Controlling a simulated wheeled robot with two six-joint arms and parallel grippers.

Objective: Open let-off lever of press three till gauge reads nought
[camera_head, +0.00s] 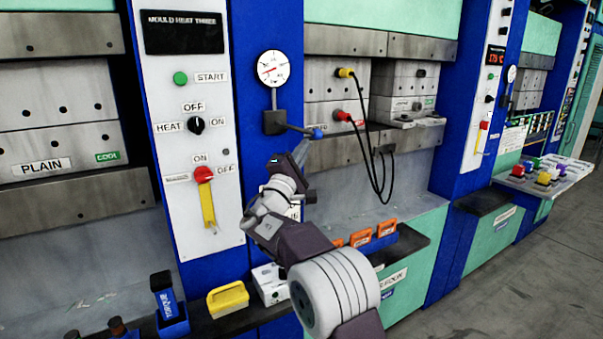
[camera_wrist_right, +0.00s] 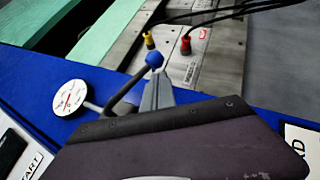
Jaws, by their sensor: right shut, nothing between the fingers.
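The let-off lever (camera_head: 299,129) sticks out to the right from a dark block (camera_head: 274,122) on the blue post and ends in a blue ball knob (camera_head: 317,134). The round white gauge (camera_head: 273,68) stands above the block. Its red needle lies roughly level, but the figures are too small to read. My right gripper (camera_head: 303,148) is shut and empty, just below the lever near the knob. In the right wrist view the fingertips (camera_wrist_right: 157,82) are close beneath the blue knob (camera_wrist_right: 155,59); I cannot tell whether they touch. The gauge (camera_wrist_right: 70,98) is to their left. My left gripper is out of view.
The white panel (camera_head: 190,140) left of the post is headed "MOULD HEAT THREE" and carries a start button, a black knob and a red-and-yellow switch (camera_head: 205,190). Black cables (camera_head: 365,130) with yellow and red plugs hang to the right. A yellow-handled item (camera_head: 228,297) sits on the lower ledge.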

